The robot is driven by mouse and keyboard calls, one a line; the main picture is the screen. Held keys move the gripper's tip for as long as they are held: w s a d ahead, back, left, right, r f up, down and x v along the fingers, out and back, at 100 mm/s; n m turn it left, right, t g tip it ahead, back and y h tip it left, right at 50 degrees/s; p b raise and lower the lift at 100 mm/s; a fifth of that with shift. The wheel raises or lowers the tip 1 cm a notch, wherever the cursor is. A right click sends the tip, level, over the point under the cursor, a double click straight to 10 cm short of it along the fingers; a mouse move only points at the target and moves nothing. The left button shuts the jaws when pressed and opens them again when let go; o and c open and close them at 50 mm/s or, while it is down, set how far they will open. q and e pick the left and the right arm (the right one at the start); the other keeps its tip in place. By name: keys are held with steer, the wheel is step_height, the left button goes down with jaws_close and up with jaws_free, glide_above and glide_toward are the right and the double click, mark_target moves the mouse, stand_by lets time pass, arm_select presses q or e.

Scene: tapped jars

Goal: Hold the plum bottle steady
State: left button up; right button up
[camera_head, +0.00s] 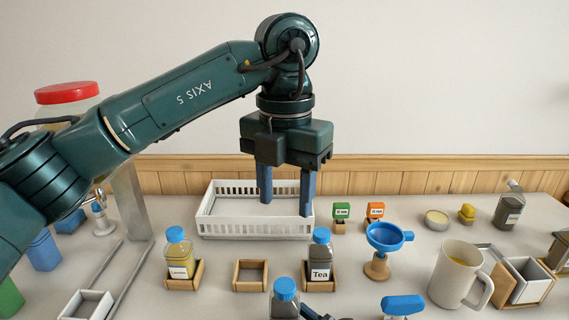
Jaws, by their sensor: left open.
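My left gripper (285,207) points straight down, open and empty, its two blue fingers apart in front of and above the white basket. No bottle in view is plainly plum-coloured or has a readable plum label. A blue-capped bottle (285,299) at the bottom edge is cut off, with no label visible. A dark part (314,314) beside it looks like a piece of my right gripper; its jaws cannot be made out. A blue-capped bottle labelled Tea (320,248) stands in a wooden holder. Another with yellowish contents (179,256) stands in a holder at left.
A white slatted basket (255,226) stands at the back. An empty wooden holder (250,276) sits between the two held bottles. A blue funnel (385,237) on a stand, a mug (454,273) and a grey bottle (509,207) are at right. A red-lidded jar (67,93) is behind my left arm.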

arm_select(q)
steer(key=f+m, duration=0.2)
steer(key=m, duration=2.8)
glide_above(284, 285)
step_height(284, 285, down, 7)
steer(key=shift+f, duration=4.15)
steer(key=m, duration=1.1)
